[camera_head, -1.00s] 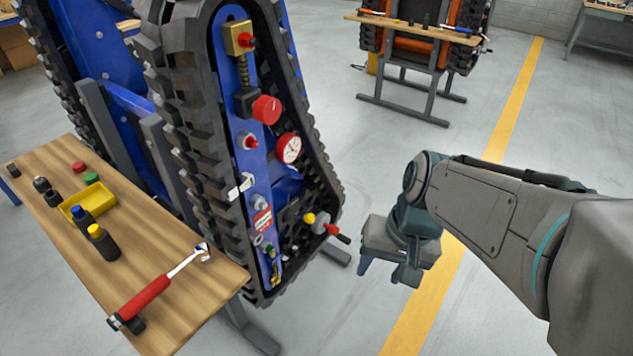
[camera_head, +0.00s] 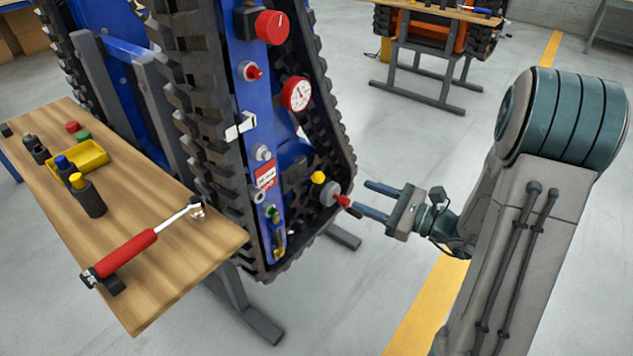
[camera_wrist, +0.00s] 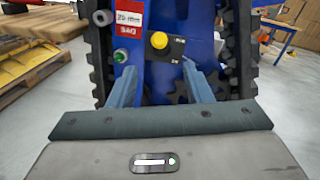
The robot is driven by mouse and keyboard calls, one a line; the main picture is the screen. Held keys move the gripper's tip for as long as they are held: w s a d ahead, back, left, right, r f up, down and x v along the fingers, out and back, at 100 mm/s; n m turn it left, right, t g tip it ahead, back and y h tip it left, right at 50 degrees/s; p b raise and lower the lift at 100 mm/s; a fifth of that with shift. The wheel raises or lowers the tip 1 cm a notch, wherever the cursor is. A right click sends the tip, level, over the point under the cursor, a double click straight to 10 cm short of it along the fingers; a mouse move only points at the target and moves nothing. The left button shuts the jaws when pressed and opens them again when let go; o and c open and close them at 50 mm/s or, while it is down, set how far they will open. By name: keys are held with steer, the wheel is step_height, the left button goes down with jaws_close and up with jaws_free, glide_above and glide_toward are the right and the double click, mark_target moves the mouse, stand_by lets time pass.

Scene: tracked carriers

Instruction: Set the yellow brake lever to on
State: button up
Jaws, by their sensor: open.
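The yellow knob of the brake lever (camera_head: 318,177) sticks out low on the side of the blue tracked carrier (camera_head: 225,95). In the wrist view the yellow knob (camera_wrist: 159,41) is seen nearly end-on, on a dark plate with two small labels at its right, too small to read surely. My gripper (camera_head: 360,196) is open and empty, its fingers pointing at the carrier. In the wrist view my gripper (camera_wrist: 159,71) has the knob between and beyond its fingertips, apart from them. Which way the lever is set I cannot tell.
A red-tipped handle (camera_head: 342,201) is close to my lower finger in the head view. A red knob (camera_head: 272,27) and a gauge (camera_head: 296,94) sit higher on the carrier. A wooden table (camera_head: 180,262) with a red-handled wrench (camera_head: 125,254) stands at left. Floor between is clear.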

mark_target(324, 180)
steer(key=x, duration=1.3)
steer(key=shift+w+a, duration=0.1)
steer(key=shift+a, duration=0.15)
jaws_close()
steer(key=shift+b, duration=0.3)
